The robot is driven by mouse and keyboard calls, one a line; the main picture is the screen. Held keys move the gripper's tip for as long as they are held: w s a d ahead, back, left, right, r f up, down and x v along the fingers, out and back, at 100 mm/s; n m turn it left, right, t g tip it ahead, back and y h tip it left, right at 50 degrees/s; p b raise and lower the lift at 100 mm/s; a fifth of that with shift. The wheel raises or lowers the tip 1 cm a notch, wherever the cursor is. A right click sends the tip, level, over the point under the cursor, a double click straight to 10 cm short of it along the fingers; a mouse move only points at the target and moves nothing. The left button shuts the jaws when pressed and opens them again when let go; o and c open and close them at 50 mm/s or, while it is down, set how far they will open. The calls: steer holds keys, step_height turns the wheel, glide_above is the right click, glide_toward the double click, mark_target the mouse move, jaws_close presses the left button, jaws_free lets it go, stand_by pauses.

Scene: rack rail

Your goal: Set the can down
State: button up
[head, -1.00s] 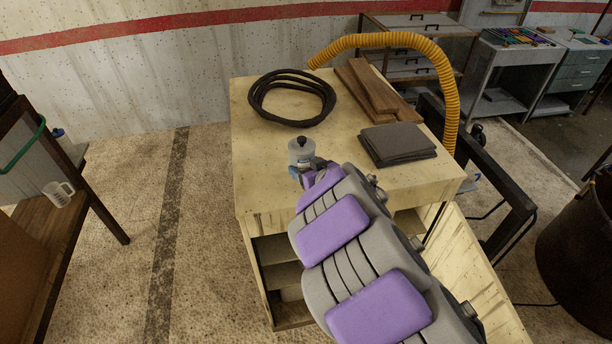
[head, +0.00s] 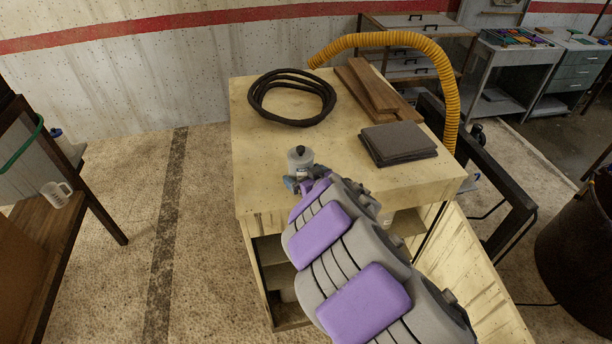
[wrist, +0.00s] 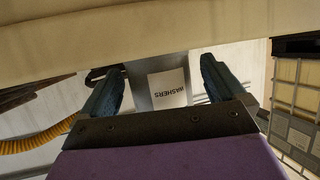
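The can (head: 300,160) is a grey cylinder with a dark knob on top, upright at the near-left part of the cabinet's pale top (head: 262,160). In the wrist view the can (wrist: 142,97) shows upside down with a white "WASHERS" label, its base end meeting the pale surface. My gripper (wrist: 162,80) has one dark blue finger on each side of the can. Narrow gaps show between the fingers and the can, so it looks open around it. In the head view my gripper (head: 300,184) is just in front of the can, partly hiding its lower part.
A coiled black hose (head: 291,97) lies behind the can. Brown planks (head: 372,88) and a folded dark cloth (head: 397,143) lie to the right. A yellow duct (head: 400,40) arches behind. The top's left side around the can is bare.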

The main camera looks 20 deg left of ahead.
steer(key=shift+a, duration=0.3)
steer(key=v, duration=1.2)
steer(key=shift+r+p, duration=0.15)
steer(key=shift+p, duration=0.15)
steer(key=shift+w+d, duration=0.1)
steer(key=shift+d, duration=0.15)
